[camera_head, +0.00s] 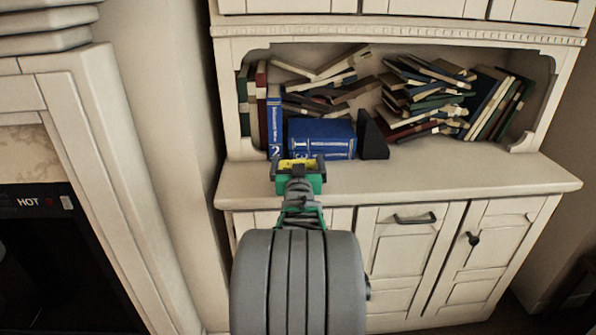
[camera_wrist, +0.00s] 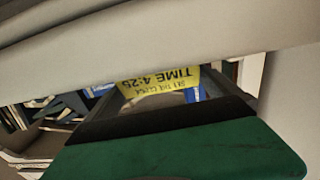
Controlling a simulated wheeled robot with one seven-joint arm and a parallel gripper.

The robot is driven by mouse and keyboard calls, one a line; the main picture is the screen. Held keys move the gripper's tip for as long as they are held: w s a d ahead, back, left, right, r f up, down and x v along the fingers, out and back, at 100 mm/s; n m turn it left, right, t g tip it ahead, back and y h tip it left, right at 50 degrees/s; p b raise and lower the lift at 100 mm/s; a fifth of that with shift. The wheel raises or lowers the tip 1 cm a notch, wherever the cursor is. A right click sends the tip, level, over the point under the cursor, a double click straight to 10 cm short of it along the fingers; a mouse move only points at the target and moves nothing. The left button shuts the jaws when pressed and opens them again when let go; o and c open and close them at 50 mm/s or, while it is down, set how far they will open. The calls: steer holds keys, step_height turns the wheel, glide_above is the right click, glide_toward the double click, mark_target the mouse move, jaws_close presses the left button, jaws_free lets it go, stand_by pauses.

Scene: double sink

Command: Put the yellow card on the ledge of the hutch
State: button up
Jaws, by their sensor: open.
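The yellow card (camera_head: 298,166) shows as a small strip between the fingers of my gripper (camera_head: 298,159), at the ledge in front of the blue books. My gripper is open, with one dark finger on each side of the card. In the wrist view the card (camera_wrist: 165,79) shows upside-down print reading "TIME 4:25", just beyond the gripper's black bar. Its lower part is hidden there, and I cannot tell whether it touches a finger or rests on the ledge. The ledge (camera_head: 430,172) of the cream hutch runs under and to the right of my gripper.
Blue books (camera_head: 322,138) stand and lie just behind my gripper, with a black bookend (camera_head: 373,139) beside them. A pile of books (camera_head: 425,100) fills the right of the alcove. The ledge's right front is clear. A cream fireplace-like surround (camera_head: 95,150) stands at left.

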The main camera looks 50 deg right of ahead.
steer(key=p+v, duration=0.1)
steer(key=v, duration=0.9)
steer(key=shift+a, duration=0.25)
steer(key=shift+s, duration=0.15)
steer(key=w+a+r+n+g+y+p, duration=0.1)
steer(key=w+a+r+n+y+p, duration=0.2)
steer(key=w+a+y+p, duration=0.5)
steer(key=w+a+r+n+y+p, duration=0.1)
steer(key=w+a+r+n+p, duration=0.15)
steer(key=a+p, duration=0.6)
steer(key=s+a+r+n+g+y+p, duration=0.2)
steer(key=s+a, duration=0.3)
steer(key=a, duration=0.6)
steer(key=s+a+r+n+g+y+p, duration=0.2)
steer(key=s+a+r+g+y+p, duration=0.1)
steer(key=a, duration=0.7)
steer(key=shift+s+a+r+g+p, duration=0.35)
steer(key=shift+s+r+g+p, duration=0.35)
steer(key=shift+s+p, duration=0.4)
steer(key=shift+n, duration=0.25)
